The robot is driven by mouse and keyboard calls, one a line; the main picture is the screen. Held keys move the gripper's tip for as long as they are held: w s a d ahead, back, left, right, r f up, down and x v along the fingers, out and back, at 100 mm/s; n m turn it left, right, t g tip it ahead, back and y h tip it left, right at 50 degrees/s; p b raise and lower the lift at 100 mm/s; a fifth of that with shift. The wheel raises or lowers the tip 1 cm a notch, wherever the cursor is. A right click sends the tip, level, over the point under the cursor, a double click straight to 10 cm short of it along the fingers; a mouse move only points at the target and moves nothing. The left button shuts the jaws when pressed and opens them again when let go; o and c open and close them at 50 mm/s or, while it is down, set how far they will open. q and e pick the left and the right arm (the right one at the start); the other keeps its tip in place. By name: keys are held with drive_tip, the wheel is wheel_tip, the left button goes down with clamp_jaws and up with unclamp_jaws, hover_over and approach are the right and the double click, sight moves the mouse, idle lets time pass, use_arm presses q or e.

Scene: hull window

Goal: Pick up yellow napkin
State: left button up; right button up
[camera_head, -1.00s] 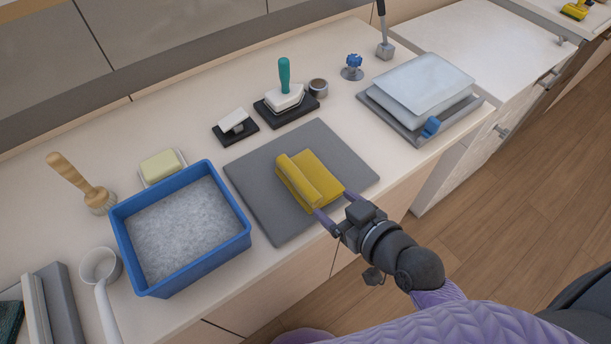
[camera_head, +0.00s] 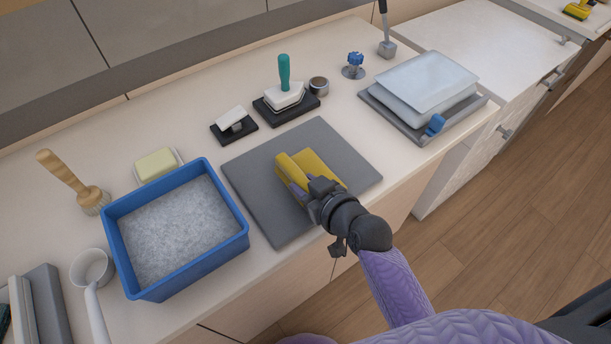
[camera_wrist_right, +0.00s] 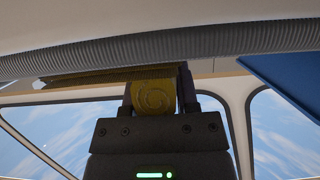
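The yellow napkin (camera_head: 318,165) lies on a grey mat (camera_head: 258,205) on the counter, with a rolled part along its left side. My right gripper (camera_head: 312,189) is at the napkin's near end, low over the mat. Its fingers look open, one on each side of the roll. In the right wrist view the round end of the rolled napkin (camera_wrist_right: 154,97) sits between the two fingers (camera_wrist_right: 156,92); any small gap is hard to see. The gripper hides the napkin's near edge. My left gripper is not in view.
A blue tub (camera_head: 245,240) of grey-white stuff stands left of the mat.

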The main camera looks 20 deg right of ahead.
drive_tip(key=shift+c, duration=1.2)
clamp_jaws()
